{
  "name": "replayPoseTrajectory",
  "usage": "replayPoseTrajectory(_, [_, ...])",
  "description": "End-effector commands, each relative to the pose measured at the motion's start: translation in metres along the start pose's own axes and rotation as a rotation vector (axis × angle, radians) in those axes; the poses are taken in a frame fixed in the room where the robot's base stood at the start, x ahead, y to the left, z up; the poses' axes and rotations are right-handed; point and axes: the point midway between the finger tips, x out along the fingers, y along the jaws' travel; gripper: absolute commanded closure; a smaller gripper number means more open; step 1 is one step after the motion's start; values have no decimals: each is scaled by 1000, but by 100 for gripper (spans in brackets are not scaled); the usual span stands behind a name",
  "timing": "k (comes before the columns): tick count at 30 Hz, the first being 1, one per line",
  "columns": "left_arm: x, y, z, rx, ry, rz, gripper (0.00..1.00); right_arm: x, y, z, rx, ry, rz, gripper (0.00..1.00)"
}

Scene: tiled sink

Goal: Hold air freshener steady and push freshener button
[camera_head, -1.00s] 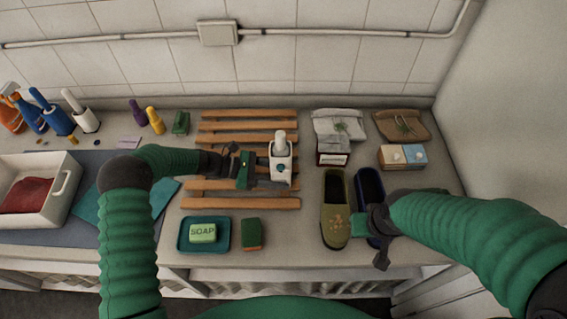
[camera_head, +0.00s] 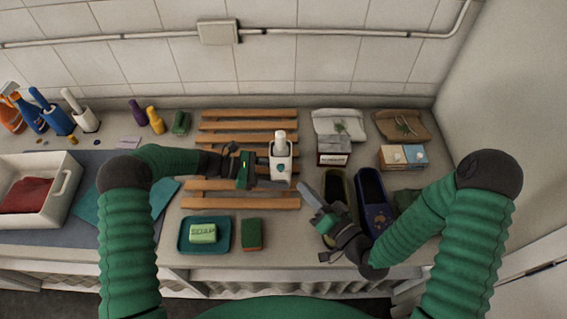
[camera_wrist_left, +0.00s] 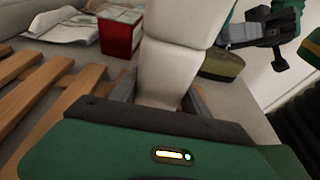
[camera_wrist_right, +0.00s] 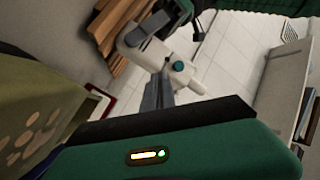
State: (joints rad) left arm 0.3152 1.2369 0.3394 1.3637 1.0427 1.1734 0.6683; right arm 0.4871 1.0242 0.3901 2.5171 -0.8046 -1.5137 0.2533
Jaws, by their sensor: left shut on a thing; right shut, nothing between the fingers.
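The white air freshener (camera_head: 281,158) stands upright at the right side of the wooden slatted rack. My left gripper (camera_head: 262,166) is shut on its body from the left. In the left wrist view the white body (camera_wrist_left: 170,65) sits between the fingers. In the right wrist view the freshener (camera_wrist_right: 150,50) shows ahead with a round teal button (camera_wrist_right: 177,66) on its side. My right gripper (camera_head: 306,192) is shut and empty, in front of and to the right of the freshener, apart from it. Its closed fingers (camera_wrist_right: 158,92) point toward the freshener.
The slatted rack (camera_head: 240,203) lies under the freshener. A green slipper (camera_head: 336,185) and a blue slipper (camera_head: 372,200) lie close to my right gripper. A soap dish (camera_head: 203,248) and sponge (camera_head: 251,234) are at the front. Boxes (camera_head: 402,157) stand at the back right.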

Motion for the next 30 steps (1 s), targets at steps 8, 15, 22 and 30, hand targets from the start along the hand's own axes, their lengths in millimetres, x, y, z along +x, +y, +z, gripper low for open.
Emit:
replayPoseTrajectory(8, [1,-1,-1,-2,2,-3,68,-26,-71,40,271,65,-294,100])
replayPoseTrajectory(15, [1,-1,-2,-2,2,-3,68,-14,-71,37,281,59,-320,100])
replayPoseTrajectory(22, [1,-1,-2,-2,2,-3,68,19,-55,20,279,59,-320,100])
replayPoseTrajectory(30, [1,-2,-2,-2,3,-3,68,42,-43,8,283,57,-318,100])
